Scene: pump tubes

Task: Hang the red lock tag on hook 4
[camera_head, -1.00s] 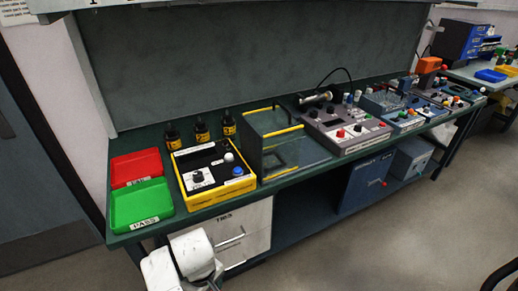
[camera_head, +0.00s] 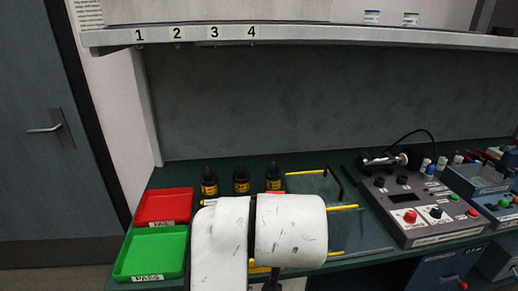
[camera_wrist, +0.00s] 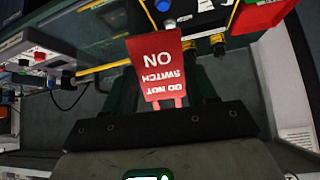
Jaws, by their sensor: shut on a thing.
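My gripper (camera_wrist: 165,100) is shut on the tag's narrow end, with the face of the tag sticking out beyond the fingers. In the head view my own white arm hides the gripper and most or all of the tag. The label for hook 4 (camera_head: 251,31) is on the shelf's front edge, right of labels 1, 2 and 3. The hook itself is too small to make out clearly. The tag is apart from the shelf.
The shelf (camera_head: 400,40) overhangs the bench. Below it stand dark bottles (camera_head: 209,182), a red tray (camera_head: 164,206), a green tray (camera_head: 150,254) and a grey control box (camera_head: 415,210). The space between the shelf and bottles is clear.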

